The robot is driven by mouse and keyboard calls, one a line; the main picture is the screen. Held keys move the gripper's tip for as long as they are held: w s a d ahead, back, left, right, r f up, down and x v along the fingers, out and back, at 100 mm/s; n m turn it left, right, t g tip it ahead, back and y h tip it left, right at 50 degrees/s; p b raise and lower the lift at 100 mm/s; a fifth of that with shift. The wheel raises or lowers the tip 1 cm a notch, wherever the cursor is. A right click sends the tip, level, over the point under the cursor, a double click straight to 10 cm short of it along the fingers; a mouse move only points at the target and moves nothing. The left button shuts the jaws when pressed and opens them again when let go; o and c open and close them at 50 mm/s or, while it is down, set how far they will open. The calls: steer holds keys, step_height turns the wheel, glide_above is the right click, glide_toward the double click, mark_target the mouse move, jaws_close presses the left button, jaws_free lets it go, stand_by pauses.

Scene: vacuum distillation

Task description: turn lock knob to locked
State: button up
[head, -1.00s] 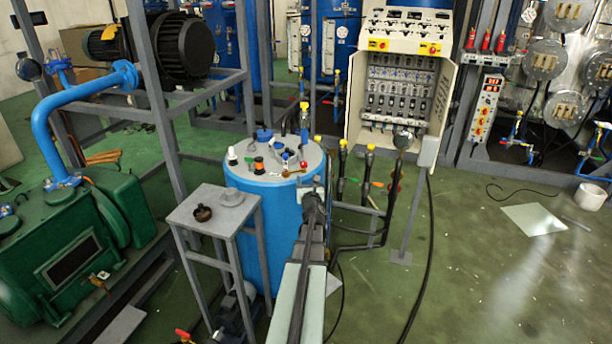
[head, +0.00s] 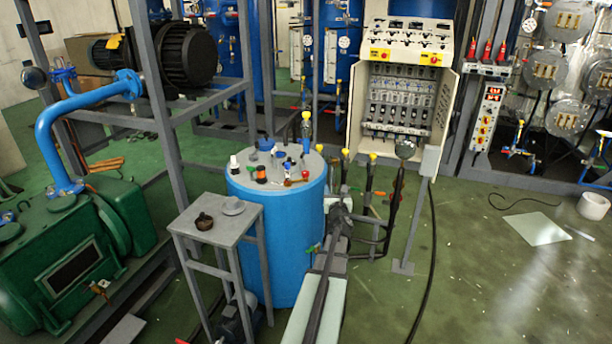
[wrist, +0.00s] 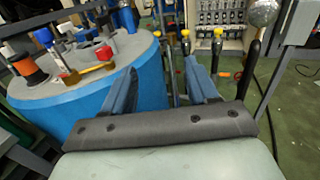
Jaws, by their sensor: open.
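I cannot tell for certain which part is the lock knob. The blue tank (head: 268,240) has several small fittings on its grey lid, among them a brass piece with a red end (head: 297,182), which also shows in the wrist view (wrist: 88,72). My gripper (head: 342,208) is just right of the tank, apart from the lid fittings. In the wrist view its two blue fingers (wrist: 162,80) are spread with nothing between them. Beyond them stand yellow-topped valves (wrist: 217,38) on dark pipes.
A white control cabinet (head: 408,45) with rows of switches stands open behind. A grey post with a box (head: 430,160) and a round silver ball (head: 405,150) stand to the right. A small grey table (head: 225,222) is left of the tank.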

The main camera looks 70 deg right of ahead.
steer(key=s+d+n, duration=0.1)
steer(key=s+d, duration=0.1)
steer(key=n+t+y, duration=0.5)
steer(key=t, duration=0.3)
glide_toward(306, 175)
steer(key=shift+m, duration=0.3)
steer(key=x, duration=1.1)
steer(key=shift+s+d, duration=0.15)
steer(key=shift+d, duration=0.1)
steer(key=shift+c, duration=0.4)
steer(key=c, duration=0.9)
steer(key=shift+o, duration=0.2)
steer(key=shift+a+r+m+g+h, duration=0.1)
steer(key=shift+m+g+h, duration=0.65)
steer(key=shift+g, duration=0.25)
steer(key=shift+r+m+g+h, duration=0.1)
steer(key=shift+m+g+h, duration=1.1)
steer(key=shift+g, duration=0.3)
steer(key=shift+m+g+h, duration=0.25)
steer(key=shift+m+g, duration=0.1)
steer(key=shift+g, duration=0.25)
